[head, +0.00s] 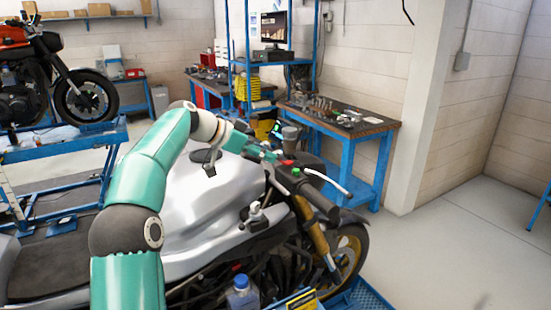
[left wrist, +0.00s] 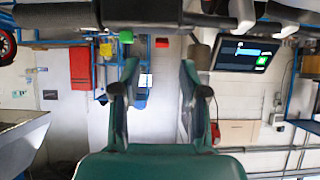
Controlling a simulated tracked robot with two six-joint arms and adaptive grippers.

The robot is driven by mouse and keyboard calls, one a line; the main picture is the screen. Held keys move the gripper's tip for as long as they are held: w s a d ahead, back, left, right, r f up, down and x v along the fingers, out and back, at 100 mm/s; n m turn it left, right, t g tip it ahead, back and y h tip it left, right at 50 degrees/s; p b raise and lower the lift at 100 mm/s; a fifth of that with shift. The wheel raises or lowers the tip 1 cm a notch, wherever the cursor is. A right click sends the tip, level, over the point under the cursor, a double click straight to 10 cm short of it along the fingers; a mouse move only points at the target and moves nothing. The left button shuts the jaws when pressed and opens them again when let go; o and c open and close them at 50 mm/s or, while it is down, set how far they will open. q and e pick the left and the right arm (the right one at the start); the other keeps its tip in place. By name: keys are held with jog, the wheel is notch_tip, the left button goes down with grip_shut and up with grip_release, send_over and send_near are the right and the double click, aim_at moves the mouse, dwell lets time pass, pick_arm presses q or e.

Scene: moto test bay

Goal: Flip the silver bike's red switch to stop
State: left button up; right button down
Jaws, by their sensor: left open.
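The silver bike (head: 205,205) stands in the middle of the head view, its handlebar reaching toward the right. The red switch (head: 287,163) is on the handlebar, with a green button (head: 296,171) beside it. In the left wrist view, the red switch (left wrist: 162,42) and the green button (left wrist: 126,37) hang under the bar at the top. My left gripper (head: 268,156) is close to the switch in the head view. In the left wrist view, its fingers (left wrist: 158,75) are apart and empty, with the red switch between and beyond their tips. I cannot tell the switch's position.
The bike's lit display (left wrist: 243,56) is right of the fingers in the left wrist view. A brake lever (head: 328,182) sticks out past the switches. A workbench (head: 345,118) with tools stands behind. An orange bike (head: 40,75) is on a lift at left.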

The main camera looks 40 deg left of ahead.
pick_arm(q)
jog(key=v, duration=0.6)
jog(key=shift+s+r, duration=0.1)
dwell(0.3)
